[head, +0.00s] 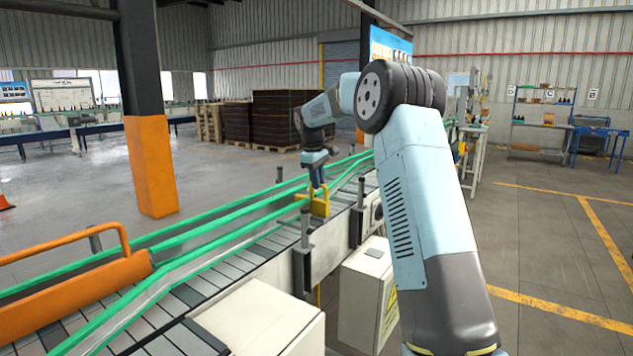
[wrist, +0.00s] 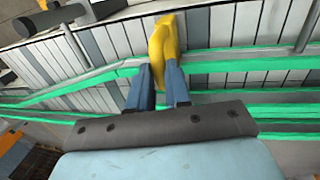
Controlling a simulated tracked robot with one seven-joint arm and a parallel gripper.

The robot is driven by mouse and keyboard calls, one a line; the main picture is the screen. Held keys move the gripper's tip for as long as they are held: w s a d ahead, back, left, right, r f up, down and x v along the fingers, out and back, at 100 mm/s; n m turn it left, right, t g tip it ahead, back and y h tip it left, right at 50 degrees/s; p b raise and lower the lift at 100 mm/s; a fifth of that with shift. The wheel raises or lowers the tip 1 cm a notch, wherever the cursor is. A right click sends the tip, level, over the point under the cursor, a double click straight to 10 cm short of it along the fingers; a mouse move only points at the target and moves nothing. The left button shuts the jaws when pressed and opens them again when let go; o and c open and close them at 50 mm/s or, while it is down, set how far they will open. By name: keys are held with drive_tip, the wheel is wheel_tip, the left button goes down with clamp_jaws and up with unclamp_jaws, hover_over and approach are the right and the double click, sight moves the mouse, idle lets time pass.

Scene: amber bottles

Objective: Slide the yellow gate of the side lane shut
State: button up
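The yellow gate (head: 320,204) stands at the side of the conveyor, by the green rails, in the middle of the head view. Its upright yellow handle also shows at the top centre of the wrist view (wrist: 163,45). My gripper (head: 318,180) reaches down onto it from above. In the wrist view its two blue-grey fingers (wrist: 158,78) lie on either side of the handle, and the yellow fills the gap between the fingertips. The gate's lower part and the lane opening are partly hidden.
Green guide rails (head: 214,226) run along the slatted conveyor (head: 178,302). An orange tubular guard (head: 75,292) stands at the lower left, and an orange-based pillar (head: 151,165) behind the line. A pale box (head: 262,318) and a grey cabinet (head: 362,290) stand at the near side.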

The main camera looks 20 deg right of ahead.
drive_tip(key=shift+o, duration=0.6)
drive_tip(key=shift+w+a, duration=0.2)
drive_tip(key=shift+a, duration=0.05)
drive_tip(key=o, duration=0.3)
drive_tip(key=shift+s+d, duration=0.1)
drive_tip(key=shift+d, duration=0.1)
wheel_tip(320, 180, up, 14)
drive_tip(key=s+a, duration=0.1)
drive_tip(key=a, duration=0.1)
drive_tip(key=shift+s+f, duration=0.25)
drive_tip(key=shift+s, duration=0.1)
